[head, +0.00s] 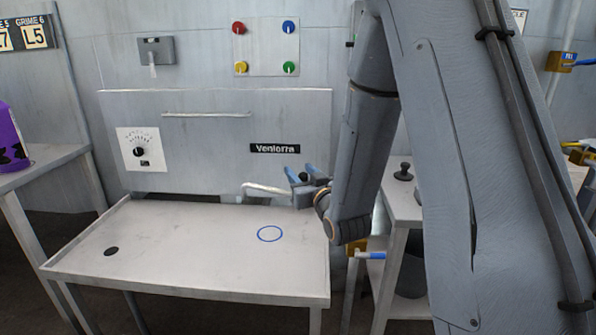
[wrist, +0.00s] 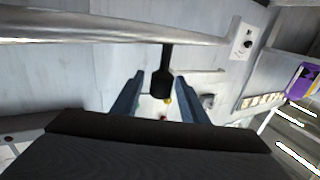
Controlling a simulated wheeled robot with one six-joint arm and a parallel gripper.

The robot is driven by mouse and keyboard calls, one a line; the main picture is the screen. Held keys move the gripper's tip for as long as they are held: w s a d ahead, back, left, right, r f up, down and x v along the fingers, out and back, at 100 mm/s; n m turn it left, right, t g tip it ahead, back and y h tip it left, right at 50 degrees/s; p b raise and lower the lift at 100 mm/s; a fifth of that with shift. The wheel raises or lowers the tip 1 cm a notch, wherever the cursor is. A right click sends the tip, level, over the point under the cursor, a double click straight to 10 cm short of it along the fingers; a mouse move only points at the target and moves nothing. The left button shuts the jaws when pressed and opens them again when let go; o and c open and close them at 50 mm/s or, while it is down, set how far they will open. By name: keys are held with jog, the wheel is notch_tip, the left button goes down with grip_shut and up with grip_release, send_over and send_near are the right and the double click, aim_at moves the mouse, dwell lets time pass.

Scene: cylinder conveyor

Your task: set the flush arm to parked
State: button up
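A silver bar (head: 266,189) with a black knob (head: 303,177) sits low in front of the wall panel, and I take it to be the flush arm. In the wrist view the bar (wrist: 90,29) crosses the top, and the knob (wrist: 161,88) stands out from it on a short black stem. My gripper (head: 302,174) is at the knob. In the wrist view my gripper (wrist: 157,85) has its two blue fingers apart on either side of the knob, with a small gap showing on each side. No parked marking is legible.
A pale table (head: 190,250) with a blue ring (head: 270,233) and a black disc (head: 111,251) stands below the panel (head: 215,135). A dial (head: 139,151) is on the panel's left.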

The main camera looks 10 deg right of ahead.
jog(key=shift+w+a, duration=0.15)
jog(key=shift+w, duration=0.8)
jog(key=shift+c, duration=0.2)
grip_shut()
